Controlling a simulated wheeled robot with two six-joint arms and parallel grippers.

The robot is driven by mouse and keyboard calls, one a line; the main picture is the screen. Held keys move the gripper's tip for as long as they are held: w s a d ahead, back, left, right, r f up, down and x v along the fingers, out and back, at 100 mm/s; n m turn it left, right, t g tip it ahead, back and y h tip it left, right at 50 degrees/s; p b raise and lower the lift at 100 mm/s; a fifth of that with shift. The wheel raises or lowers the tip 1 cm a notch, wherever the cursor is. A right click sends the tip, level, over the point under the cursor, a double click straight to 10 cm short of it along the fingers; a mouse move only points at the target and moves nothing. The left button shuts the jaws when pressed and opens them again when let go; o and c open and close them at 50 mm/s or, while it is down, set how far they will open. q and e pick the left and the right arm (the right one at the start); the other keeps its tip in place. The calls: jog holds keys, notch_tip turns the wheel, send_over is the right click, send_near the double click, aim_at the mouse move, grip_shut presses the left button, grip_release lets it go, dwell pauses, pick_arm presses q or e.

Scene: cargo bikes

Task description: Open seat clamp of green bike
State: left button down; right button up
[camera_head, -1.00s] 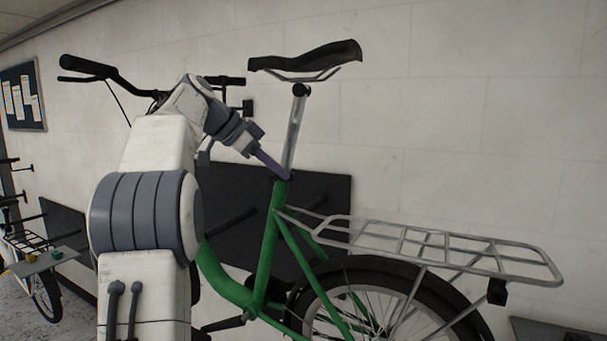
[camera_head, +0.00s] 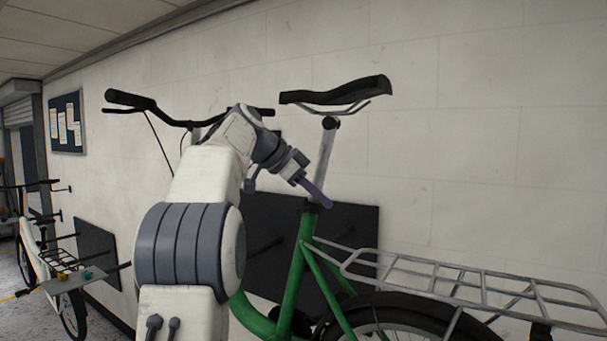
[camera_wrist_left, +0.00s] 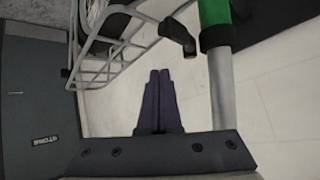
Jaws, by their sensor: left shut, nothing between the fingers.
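The green bike (camera_head: 294,286) stands by the wall with its black saddle (camera_head: 338,93) on a silver seat post (camera_head: 325,160). The black seat clamp (camera_head: 311,207) sits where the post enters the green tube. In the left wrist view the clamp (camera_wrist_left: 215,38) is at the top, between green tube and silver post; a black lever-like part (camera_wrist_left: 178,36) shows beside it. My left gripper (camera_head: 326,203) is shut and empty, its purple fingers across the post just above the clamp; contact cannot be told. The fingers (camera_wrist_left: 160,72) are left of the post in the wrist view. My right gripper is not in view.
The silver rear rack (camera_head: 470,285) and rear wheel extend to the right; the rack (camera_wrist_left: 105,55) is at upper left in the wrist view. A dark wall panel (camera_head: 350,235) is behind the frame. Another bike (camera_head: 50,255) stands far left. The upper right is bare wall.

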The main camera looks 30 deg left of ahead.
pick_arm(q)
jog(key=w+a+r+p, duration=0.1)
jog(key=a+r+p, duration=0.4)
jog(key=r+p, duration=0.2)
jog(key=shift+a+r, duration=0.4)
jog(key=shift+w, duration=0.1)
